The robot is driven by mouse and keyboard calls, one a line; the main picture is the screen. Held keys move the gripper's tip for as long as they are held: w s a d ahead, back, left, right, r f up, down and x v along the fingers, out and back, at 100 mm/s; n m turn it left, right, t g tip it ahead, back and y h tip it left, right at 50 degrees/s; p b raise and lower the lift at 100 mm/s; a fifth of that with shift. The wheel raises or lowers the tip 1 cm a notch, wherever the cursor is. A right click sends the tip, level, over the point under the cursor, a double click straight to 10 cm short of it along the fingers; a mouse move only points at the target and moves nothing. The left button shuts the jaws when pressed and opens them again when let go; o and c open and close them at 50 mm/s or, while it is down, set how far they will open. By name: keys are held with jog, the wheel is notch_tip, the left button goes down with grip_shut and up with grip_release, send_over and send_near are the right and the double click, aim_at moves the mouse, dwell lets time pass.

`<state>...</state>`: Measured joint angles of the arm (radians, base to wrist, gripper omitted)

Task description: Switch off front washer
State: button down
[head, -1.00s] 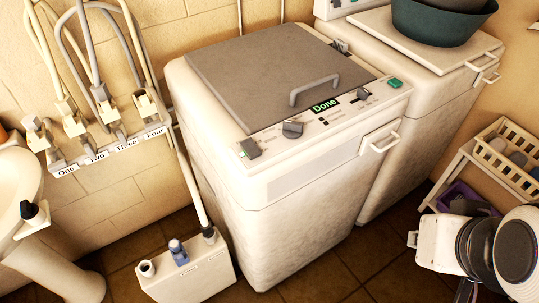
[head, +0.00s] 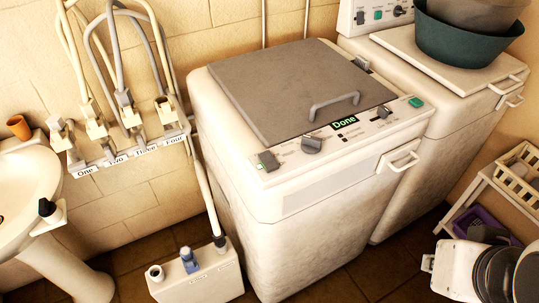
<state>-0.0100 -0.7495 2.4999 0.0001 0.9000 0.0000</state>
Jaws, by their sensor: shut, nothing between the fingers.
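The front washer (head: 300,215) is a worn white top-loader with a shut grey lid (head: 270,85) and a grey lid handle (head: 334,105). Its front control panel has a lit display (head: 344,122) reading "Done". A dark grey switch (head: 268,161) sits at the panel's left end beside a small green mark. A larger dark dial (head: 312,145) is near the middle, a small dark knob (head: 384,112) is farther right, and a green button (head: 416,102) is at the right end. My gripper is not in view.
A second washer (head: 445,105) stands behind to the right, with a dark green tub (head: 460,40) on its lid. Labelled taps with hoses (head: 130,150) and a basin (head: 25,185) are at left. A white box (head: 200,280) with bottles stands on the floor. A shelf rack (head: 500,190) is at right.

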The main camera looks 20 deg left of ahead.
jog(key=w+a+r+n+t, duration=0.3)
jog(key=w+a+r+n, duration=0.1)
jog(key=w, duration=0.5)
jog(key=w+a+r+n+t, duration=0.3)
jog(key=w, duration=0.7)
jog(key=w+a+r+n+y, duration=0.1)
jog(key=a+n+y, duration=0.1)
jog(key=a, duration=0.4)
jog(key=a+r+n+y, duration=0.1)
jog(key=a+y, duration=0.2)
jog(key=a, duration=0.3)
jog(key=s+a+f+m+g+y, duration=0.1)
jog(key=s+a+f+g+y, duration=0.1)
jog(key=s+a+f+g, duration=0.2)
jog(key=shift+s+a+f, duration=0.25)
jog(key=shift+s+a, duration=0.85)
jog(key=shift+a, duration=0.3)
